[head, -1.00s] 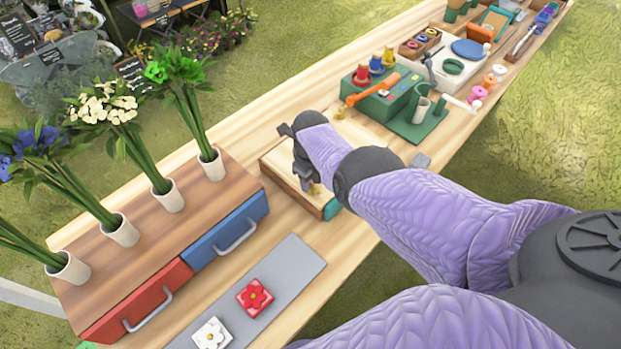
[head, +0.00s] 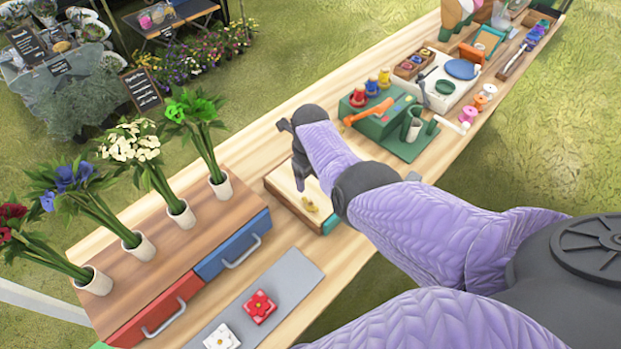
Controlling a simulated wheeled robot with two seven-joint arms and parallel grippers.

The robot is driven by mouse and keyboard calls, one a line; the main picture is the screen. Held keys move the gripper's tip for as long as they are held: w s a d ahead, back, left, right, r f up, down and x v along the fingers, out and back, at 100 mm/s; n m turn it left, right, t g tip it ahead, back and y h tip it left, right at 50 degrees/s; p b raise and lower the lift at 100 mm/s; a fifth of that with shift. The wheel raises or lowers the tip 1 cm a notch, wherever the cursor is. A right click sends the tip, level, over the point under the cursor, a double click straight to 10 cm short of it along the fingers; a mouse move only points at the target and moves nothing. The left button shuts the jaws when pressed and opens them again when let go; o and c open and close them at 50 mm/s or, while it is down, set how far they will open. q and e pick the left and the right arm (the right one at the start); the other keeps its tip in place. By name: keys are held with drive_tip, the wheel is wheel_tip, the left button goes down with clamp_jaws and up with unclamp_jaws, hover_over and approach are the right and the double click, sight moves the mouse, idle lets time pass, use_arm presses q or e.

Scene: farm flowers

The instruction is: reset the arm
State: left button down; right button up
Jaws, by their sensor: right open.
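My right arm comes in from the right, covered in purple padding. My right gripper (head: 299,172) is dark and hangs over a light wooden board (head: 283,188) near the middle of the table. It is open and looks empty. A small brass-coloured piece (head: 310,205) lies on the board just below it, apart from the fingers as far as I can tell. The fingertips are small and partly hidden by the wrist. My left gripper is not in the picture.
A wooden cabinet (head: 165,243) with blue (head: 233,243) and red (head: 158,312) drawers carries several potted flowers. A grey mat (head: 290,275) holds a red flower tile (head: 260,307) and a white one (head: 221,338). A green spool stand (head: 372,118) stands beyond the board.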

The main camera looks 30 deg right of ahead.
drive_tip(key=shift+r, duration=0.2)
idle(0.3)
